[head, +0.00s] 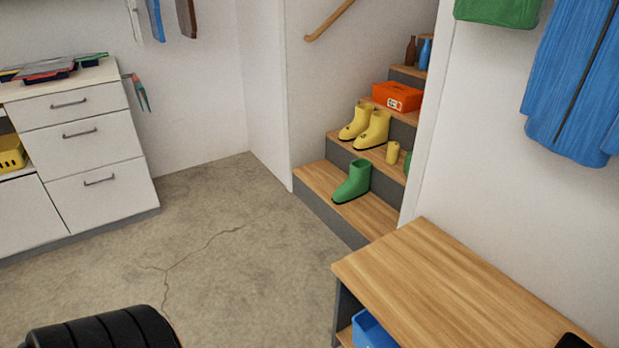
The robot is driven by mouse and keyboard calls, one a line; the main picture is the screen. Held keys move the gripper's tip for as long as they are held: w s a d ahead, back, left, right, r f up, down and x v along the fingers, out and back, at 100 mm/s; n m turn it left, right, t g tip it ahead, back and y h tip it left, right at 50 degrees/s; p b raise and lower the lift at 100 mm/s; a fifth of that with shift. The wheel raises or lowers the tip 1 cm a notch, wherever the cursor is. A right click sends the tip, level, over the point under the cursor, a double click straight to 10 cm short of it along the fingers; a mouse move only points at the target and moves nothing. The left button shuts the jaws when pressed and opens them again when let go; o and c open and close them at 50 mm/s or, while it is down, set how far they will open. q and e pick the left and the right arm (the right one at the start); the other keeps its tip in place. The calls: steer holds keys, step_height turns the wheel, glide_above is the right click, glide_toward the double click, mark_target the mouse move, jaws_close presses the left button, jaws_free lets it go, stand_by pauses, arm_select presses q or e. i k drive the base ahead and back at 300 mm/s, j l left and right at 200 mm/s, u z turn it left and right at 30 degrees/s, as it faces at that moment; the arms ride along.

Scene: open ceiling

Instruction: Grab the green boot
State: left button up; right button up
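A green boot (353,183) stands upright on the lowest wooden step of the staircase, right of the picture's middle. Its toe points to the lower left, and nothing touches it from above. Another green item (407,162) shows on the step above, mostly hidden by the wall edge; I cannot tell what it is. Neither of my grippers shows in the head view.
Yellow boots (373,131) and a yellow cup-like item (392,153) stand on the second step, an orange box (397,96) higher up. A wooden bench (455,290) is at lower right, white drawers (85,150) at left. The concrete floor (235,255) between is clear.

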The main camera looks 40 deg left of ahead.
mark_target(357, 184)
steer(key=u, duration=1.1)
